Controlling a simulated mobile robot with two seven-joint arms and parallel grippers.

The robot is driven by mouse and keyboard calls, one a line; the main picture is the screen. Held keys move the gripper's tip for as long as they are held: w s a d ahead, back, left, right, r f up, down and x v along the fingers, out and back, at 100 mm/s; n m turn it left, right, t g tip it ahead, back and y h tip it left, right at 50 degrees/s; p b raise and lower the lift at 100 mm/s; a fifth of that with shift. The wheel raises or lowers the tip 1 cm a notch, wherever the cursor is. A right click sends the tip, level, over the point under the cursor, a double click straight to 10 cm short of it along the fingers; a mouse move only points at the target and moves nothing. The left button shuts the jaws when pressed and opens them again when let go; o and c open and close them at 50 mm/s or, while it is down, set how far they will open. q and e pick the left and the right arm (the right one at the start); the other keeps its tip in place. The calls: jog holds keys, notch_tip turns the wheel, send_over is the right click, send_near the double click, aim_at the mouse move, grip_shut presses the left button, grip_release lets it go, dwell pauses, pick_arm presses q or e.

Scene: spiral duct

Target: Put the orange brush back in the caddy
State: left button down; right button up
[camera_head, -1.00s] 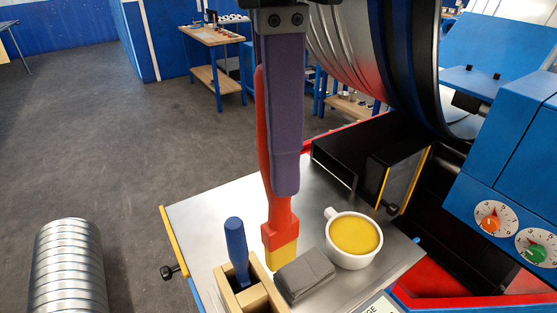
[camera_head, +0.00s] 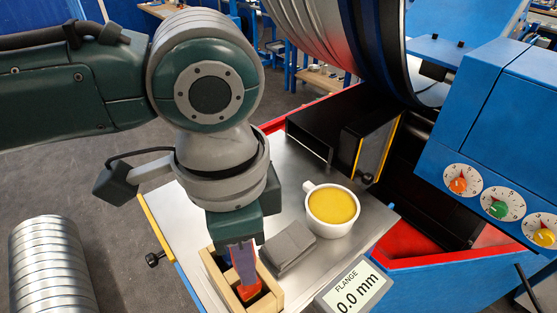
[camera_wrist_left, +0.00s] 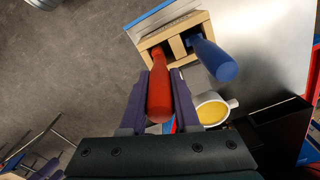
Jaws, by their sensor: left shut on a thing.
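The wooden caddy (camera_head: 217,277) stands at the front of the metal worktop; it also shows in the wrist view (camera_wrist_left: 147,40) with two compartments. My left gripper (camera_head: 244,270) points down at the caddy and is shut on the orange brush (camera_head: 249,291). In the wrist view the brush's red-orange handle (camera_wrist_left: 159,92) lies between the purple fingers. Its far end lines up with the compartment beside the blue-handled tool (camera_wrist_left: 214,59). The brush's lower end appears at or inside that opening; how deep I cannot tell. The blue tool is hidden in the head view. My right gripper is out of view.
A grey block (camera_head: 290,248) lies close to the right of the caddy. A white cup (camera_head: 332,207) with yellow contents stands behind it. A display (camera_head: 354,293) reading 0.0 mm is at the front right. A blue machine with dials (camera_head: 497,205) stands at the right.

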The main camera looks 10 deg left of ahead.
pick_arm(q)
notch_tip(320, 180, down, 3)
jog(key=shift+r, duration=0.1)
jog(key=c, duration=0.6)
grip_release()
jog(key=shift+c, duration=0.2)
jog(key=shift+r, duration=0.1)
notch_tip(320, 180, up, 12)
jog(key=shift+f+b, duration=0.1)
jog(key=shift+b, duration=0.35)
jog(key=s+d+f+n+t+h, duration=0.2)
jog(key=s+d+f+n+h, duration=0.2)
jog(key=s+d, duration=0.1)
jog(key=s+a+f+n+y, duration=0.1)
jog(key=s+a+n+y, duration=0.1)
jog(key=a, duration=0.5)
jog(key=s+a+f+n+t+y, duration=0.1)
jog(key=s+a+f+n+y, duration=0.1)
jog(key=s+a+n, duration=0.2)
jog(key=s+a, duration=0.1)
jog(key=a, duration=0.2)
jog(key=shift+s+a+f+t, duration=0.15)
jog(key=shift+a+t, duration=0.05)
jog(key=shift+t, duration=0.1)
